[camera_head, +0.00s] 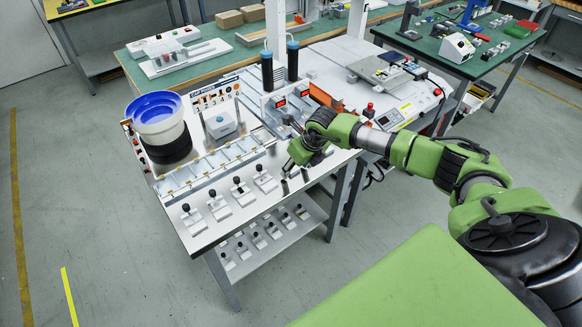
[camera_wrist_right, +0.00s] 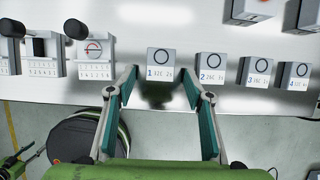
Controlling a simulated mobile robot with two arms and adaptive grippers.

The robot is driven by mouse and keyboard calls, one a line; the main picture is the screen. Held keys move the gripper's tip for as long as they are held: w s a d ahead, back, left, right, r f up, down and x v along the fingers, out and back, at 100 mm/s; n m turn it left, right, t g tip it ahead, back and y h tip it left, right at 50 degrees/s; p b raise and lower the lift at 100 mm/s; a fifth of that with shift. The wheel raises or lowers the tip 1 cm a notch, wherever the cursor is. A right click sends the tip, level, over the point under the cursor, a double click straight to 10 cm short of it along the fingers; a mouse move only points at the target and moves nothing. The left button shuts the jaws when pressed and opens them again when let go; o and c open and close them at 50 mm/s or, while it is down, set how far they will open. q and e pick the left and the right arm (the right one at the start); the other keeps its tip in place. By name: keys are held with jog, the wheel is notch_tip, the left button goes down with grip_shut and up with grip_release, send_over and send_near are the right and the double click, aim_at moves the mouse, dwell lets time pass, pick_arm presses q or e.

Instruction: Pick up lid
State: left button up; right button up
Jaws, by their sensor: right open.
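No part is plainly recognisable as the lid; I cannot tell which piece it is. In the right wrist view, small grey blocks with a ring mark and a number label stand in a row. The block labelled 1 (camera_wrist_right: 161,62) is just ahead of the fingertips, between their lines, and the block labelled 2 (camera_wrist_right: 210,66) is to its right. My right gripper (camera_wrist_right: 160,82) is open, with nothing between its fingers. In the head view my right gripper (camera_head: 300,164) hangs over the right front part of the white workstation table (camera_head: 205,236). My left gripper is not in view.
A blue and white bowl (camera_head: 157,113) stands at the table's left. A long segmented tray (camera_head: 212,168) runs across the middle. Black-knobbed fixtures (camera_head: 242,191) line the front, with more on the lower shelf (camera_head: 262,248). Dark cylinders (camera_head: 292,60) stand at the back.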

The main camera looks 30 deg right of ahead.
jog(key=shift+f, duration=0.25)
jog(key=c, duration=1)
jog(key=shift+r, duration=0.1)
